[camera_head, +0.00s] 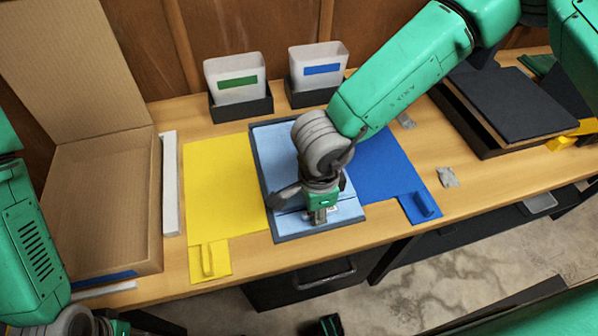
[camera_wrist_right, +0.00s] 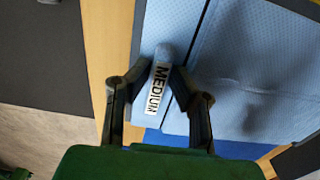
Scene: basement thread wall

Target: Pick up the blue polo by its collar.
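The folded light-blue polo (camera_head: 280,155) lies on a dark-edged board (camera_head: 259,178) in the middle of the bench. Its near end carries a white MEDIUM label, seen in the right wrist view. My right gripper (camera_head: 319,214) points down at this end. In the wrist view its two fingers (camera_wrist_right: 162,68) lean inward and close around a small raised collar piece beside the label; the polo (camera_wrist_right: 245,70) lies flat around it. The arm hides part of the polo in the head view. My left gripper (camera_head: 95,325) shows only partly at the bottom left, away from the polo.
A yellow panel (camera_head: 218,180) and a blue panel (camera_head: 388,165) with tabs flank the board. An open cardboard box (camera_head: 105,205) stands left. Two bins with green (camera_head: 235,85) and blue labels (camera_head: 320,70) stand behind. A black tray (camera_head: 510,100) is at right.

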